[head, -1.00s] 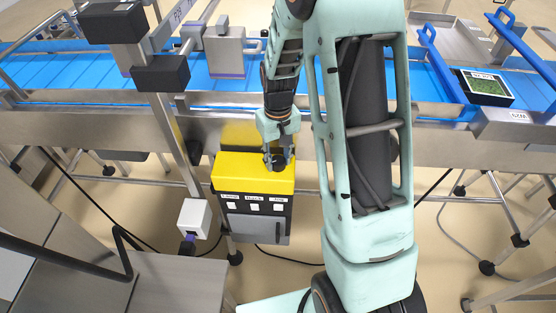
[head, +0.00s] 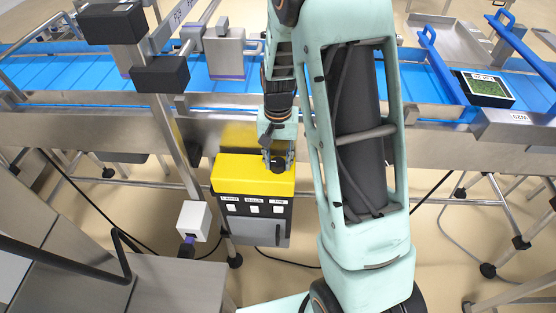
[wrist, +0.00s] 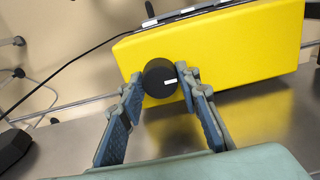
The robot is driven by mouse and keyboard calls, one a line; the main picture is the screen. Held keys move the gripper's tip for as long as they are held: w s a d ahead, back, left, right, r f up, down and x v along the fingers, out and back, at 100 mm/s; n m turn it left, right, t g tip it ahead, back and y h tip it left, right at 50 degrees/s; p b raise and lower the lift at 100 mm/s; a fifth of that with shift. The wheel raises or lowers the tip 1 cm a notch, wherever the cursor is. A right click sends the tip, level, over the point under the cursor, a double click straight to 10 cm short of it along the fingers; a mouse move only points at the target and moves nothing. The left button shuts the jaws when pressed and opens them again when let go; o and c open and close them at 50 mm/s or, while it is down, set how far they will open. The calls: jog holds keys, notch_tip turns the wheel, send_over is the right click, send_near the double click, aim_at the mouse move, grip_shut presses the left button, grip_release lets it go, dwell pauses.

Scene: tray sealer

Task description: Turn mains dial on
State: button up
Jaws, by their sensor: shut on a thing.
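The mains dial (wrist: 160,80) is a round black knob with a white mark, on the yellow face of a control box (wrist: 230,50). In the wrist view my gripper (wrist: 160,87) has one finger on each side of the dial and is shut on it. The dial's white mark lies nearly level in that view. In the head view the yellow-topped box (head: 235,175) hangs at the front of the conveyor, and my gripper (head: 278,168) reaches down to the right part of its yellow top.
The box's dark front carries several labelled white switches (head: 254,208). A white box (head: 194,220) stands to its left. The blue conveyor (head: 230,80) runs behind, with a packed green tray (head: 487,88) at the right. A steel post (head: 178,145) stands left of the yellow box.

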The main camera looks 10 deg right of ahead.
aim_at(278, 161)
dwell(0.3)
jog(key=o, duration=1.2)
jog(key=shift+c, duration=0.2)
notch_tip(278, 161, up, 12)
